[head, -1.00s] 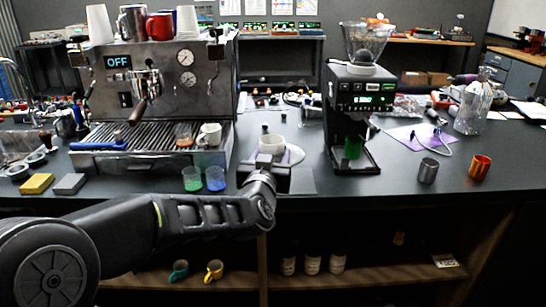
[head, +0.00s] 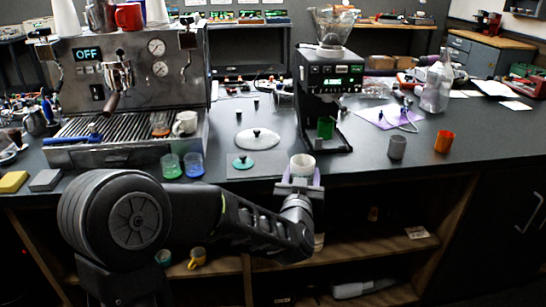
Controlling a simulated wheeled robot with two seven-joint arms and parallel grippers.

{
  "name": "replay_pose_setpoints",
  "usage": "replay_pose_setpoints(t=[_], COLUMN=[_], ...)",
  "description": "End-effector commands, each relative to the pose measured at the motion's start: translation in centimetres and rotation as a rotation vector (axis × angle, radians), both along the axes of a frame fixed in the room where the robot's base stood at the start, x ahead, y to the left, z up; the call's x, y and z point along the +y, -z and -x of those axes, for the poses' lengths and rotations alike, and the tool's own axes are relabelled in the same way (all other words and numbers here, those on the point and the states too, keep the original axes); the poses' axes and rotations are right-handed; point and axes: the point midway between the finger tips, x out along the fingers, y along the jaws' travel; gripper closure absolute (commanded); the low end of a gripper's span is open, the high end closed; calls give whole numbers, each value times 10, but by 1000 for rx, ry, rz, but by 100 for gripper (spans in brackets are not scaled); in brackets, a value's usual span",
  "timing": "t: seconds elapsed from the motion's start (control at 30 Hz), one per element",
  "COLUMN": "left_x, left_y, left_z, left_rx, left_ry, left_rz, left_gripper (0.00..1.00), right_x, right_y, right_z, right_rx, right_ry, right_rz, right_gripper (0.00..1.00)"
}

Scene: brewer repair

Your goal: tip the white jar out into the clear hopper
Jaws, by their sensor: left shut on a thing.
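The white jar (head: 302,165) is upright and held at the front edge of the counter, right of the middle. My left gripper (head: 301,180) is shut on the white jar from the front, with its fingers on either side. What is inside the jar cannot be made out. The clear hopper (head: 333,27) sits on top of the black grinder (head: 328,95), behind and above the jar. The jar and hopper are well apart. My right gripper is not in view.
A round white plate (head: 257,139) with a knob and a small green lid (head: 243,162) lie left of the jar. The espresso machine (head: 130,80) stands at left. A grey cup (head: 397,147) and an orange cup (head: 444,141) stand at right. A glass bottle (head: 437,85) stands behind them.

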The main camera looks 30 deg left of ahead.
Motion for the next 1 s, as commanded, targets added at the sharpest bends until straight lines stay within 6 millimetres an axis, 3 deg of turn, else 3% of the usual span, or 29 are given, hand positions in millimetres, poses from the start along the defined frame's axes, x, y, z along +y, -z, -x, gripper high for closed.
replay_pose_setpoints(t=[0.03, 0.3, 0.5, 0.7, 1.0], left_x=[-22, -120, -182, -214, -220], left_y=[14, 75, 114, 133, 137], left_z=[-4, -6, 5, 15, 17], left_rx=[6, 0, -4, -8, -10], left_ry=[32, 184, 290, 351, 364], left_rz=[-3, -6, -1, 3, 4], left_gripper=[97, 97, 97, 97, 97], right_x=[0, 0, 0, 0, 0], right_y=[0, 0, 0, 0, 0], right_z=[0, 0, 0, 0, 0], right_rx=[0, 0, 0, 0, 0], right_ry=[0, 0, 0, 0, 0], right_rz=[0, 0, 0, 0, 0], right_gripper=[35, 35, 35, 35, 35])
